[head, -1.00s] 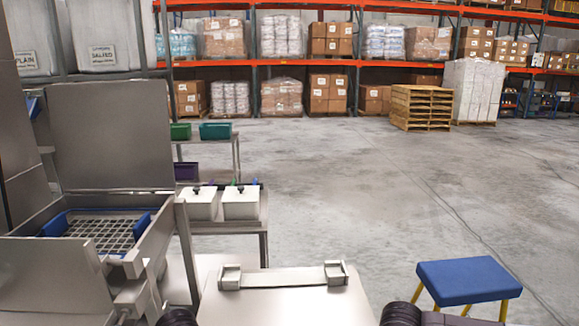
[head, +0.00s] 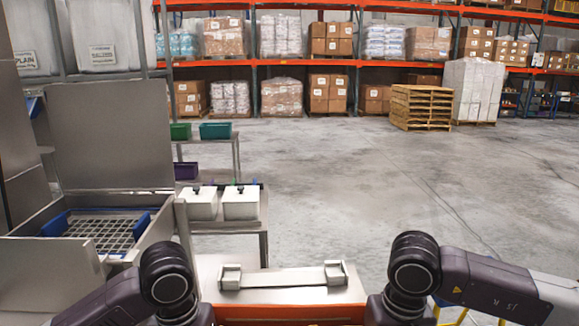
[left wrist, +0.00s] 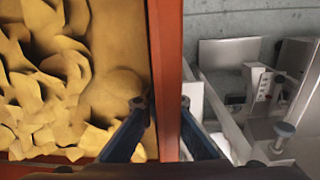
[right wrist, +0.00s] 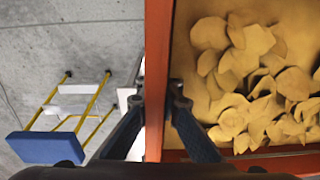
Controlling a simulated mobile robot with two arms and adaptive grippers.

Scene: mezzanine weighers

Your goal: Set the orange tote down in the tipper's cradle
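The orange tote (head: 290,311) is at the bottom centre of the head view, partly cut off by the frame. It holds yellow, chip-like pieces, seen in both wrist views. My left gripper (left wrist: 162,104) has its fingers on either side of one orange wall (left wrist: 166,60). My right gripper (right wrist: 157,100) grips the opposite wall (right wrist: 157,50) the same way. A steel bar with raised end brackets (head: 284,277), seemingly part of the tipper's cradle, shows just beyond the tote. The cradle's lower part is hidden, and I cannot tell whether the tote touches it.
A steel machine with a blue-edged grid (head: 105,232) stands at left. Beside it are a steel bench with white containers (head: 241,203) and a shelf with coloured bins (head: 215,131). A blue-topped stool (right wrist: 46,147) stands to my right. Open floor (head: 400,180) lies beyond.

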